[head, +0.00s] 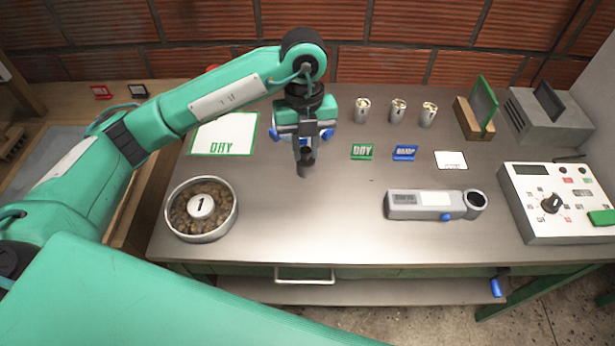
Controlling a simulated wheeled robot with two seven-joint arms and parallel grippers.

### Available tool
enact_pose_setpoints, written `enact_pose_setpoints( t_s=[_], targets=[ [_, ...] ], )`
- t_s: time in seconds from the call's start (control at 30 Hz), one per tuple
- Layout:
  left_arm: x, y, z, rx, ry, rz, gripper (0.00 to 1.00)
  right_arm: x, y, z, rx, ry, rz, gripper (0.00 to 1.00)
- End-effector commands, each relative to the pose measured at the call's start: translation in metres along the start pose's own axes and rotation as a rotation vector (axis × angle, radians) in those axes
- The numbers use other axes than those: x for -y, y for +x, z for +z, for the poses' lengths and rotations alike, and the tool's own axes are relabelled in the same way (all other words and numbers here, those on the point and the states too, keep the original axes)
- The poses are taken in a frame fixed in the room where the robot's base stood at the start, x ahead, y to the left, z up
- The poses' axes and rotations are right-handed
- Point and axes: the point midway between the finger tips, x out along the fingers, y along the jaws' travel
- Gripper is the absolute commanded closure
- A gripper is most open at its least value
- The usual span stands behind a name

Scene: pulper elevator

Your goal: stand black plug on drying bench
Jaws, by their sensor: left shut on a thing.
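My left gripper (304,148) is shut on a small dark cylindrical piece, which looks like the black plug (306,160). It holds the plug over the middle of the metal bench (330,215), to the right of the white mat marked DRY (225,133). The fingers hide part of the plug, and I cannot tell whether its lower end touches the bench top. My right gripper is not in view.
A round tin of brown pieces marked 1 (229,220) stands front left. A grey handheld device (420,205) and a control box (550,210) occupy the right. The front middle is clear.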

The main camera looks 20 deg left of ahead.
Motion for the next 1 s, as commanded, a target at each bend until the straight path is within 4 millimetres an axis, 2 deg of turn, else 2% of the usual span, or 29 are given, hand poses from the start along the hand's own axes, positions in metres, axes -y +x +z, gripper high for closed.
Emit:
enact_pose_setpoints(
  t_s=[0.1,0.3,0.53,0.77,1.0],
  targets=[
    [-0.001,0.030,0.003,-0.004,-0.002,0.004,1.00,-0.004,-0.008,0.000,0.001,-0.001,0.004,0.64],
    [0.000,0.068,0.008,-0.002,0.000,0.002,1.00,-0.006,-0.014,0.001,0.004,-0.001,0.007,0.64],
    [0.001,0.085,0.010,-0.001,0.001,0.001,1.00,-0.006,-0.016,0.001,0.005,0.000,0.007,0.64],
    [0.001,0.117,0.014,-0.001,0.000,0.002,1.00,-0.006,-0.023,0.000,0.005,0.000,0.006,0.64],
    [0.001,0.120,0.015,0.001,0.001,-0.001,1.00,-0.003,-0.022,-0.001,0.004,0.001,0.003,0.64]
  ],
)
